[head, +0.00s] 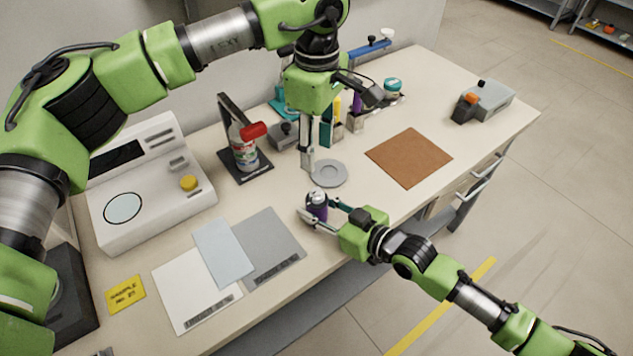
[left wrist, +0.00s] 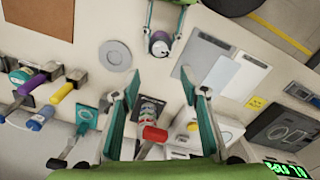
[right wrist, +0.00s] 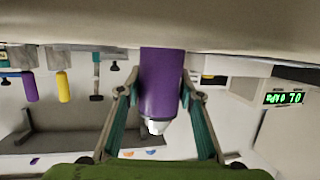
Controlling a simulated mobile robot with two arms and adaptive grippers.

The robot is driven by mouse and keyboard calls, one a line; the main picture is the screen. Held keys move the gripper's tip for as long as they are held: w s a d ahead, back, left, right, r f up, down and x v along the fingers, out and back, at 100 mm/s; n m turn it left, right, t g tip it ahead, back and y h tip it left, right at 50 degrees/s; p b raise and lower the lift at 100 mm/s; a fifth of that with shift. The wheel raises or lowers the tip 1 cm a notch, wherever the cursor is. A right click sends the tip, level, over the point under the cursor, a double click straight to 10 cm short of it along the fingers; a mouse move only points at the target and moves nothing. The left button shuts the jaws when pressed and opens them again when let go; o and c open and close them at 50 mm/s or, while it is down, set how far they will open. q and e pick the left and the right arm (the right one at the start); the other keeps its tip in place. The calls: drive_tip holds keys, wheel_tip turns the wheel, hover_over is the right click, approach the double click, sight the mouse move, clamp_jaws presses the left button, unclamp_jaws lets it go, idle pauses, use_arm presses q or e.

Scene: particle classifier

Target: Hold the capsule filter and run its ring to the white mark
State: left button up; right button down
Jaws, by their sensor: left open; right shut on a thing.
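The capsule filter is a purple cylinder (head: 317,207) with a pale grey top, upright near the table's front edge. My right gripper (head: 314,212) is shut on its side, a finger on each side. In the right wrist view the purple body (right wrist: 161,85) fills the space between the fingers, and a whitish end shows. My left gripper (head: 308,160) is open and empty, above and behind the capsule. In the left wrist view the capsule (left wrist: 158,46) lies beyond the open left fingertips (left wrist: 161,76). I cannot make out the white mark on the ring.
A grey disc (head: 329,173) lies just behind the capsule. A red-handled bottle on a black stand (head: 245,165) is to its left. A brown mat (head: 409,157) lies right, flat sheets (head: 272,247) lie front left, and a white instrument (head: 150,190) stands far left.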

sight(316, 191)
use_arm(q)
wheel_tip(316, 191, down, 12)
drive_tip(key=n, duration=1.2)
drive_tip(key=shift+f+n, duration=0.25)
drive_tip(key=shift+n, duration=0.05)
drive_tip(key=c, duration=1.1)
